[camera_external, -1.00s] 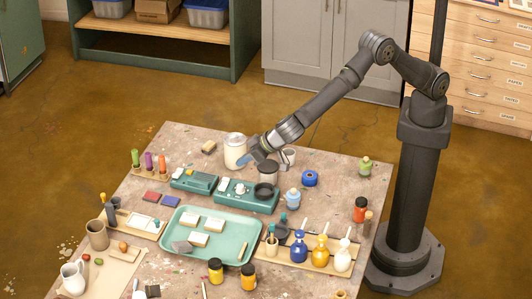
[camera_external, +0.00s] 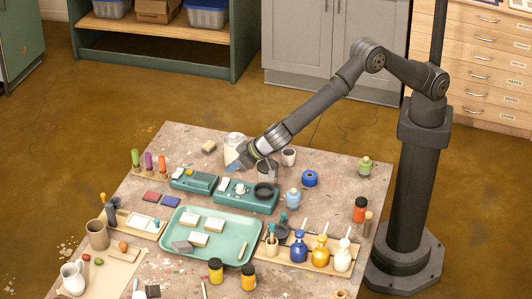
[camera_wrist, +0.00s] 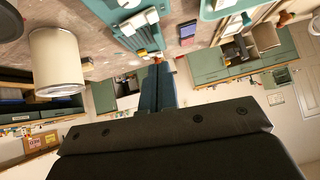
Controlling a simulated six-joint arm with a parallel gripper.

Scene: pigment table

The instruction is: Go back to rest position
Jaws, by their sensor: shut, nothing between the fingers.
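My gripper (camera_external: 237,163) is shut and empty. In the external view it hangs over the back of the table, above the teal devices and in front of the cream canister (camera_external: 235,141), which it partly hides. In the wrist view my shut fingers (camera_wrist: 158,85) point up the picture. The cream canister (camera_wrist: 56,65) stands at the left there, apart from the fingers.
Two teal devices (camera_external: 193,181) sit just below my gripper. A green tray (camera_external: 236,256) with pale blocks is nearer the front. A white cup (camera_external: 289,156), a blue roll (camera_external: 310,178) and several bottles (camera_external: 300,247) stand to the right.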

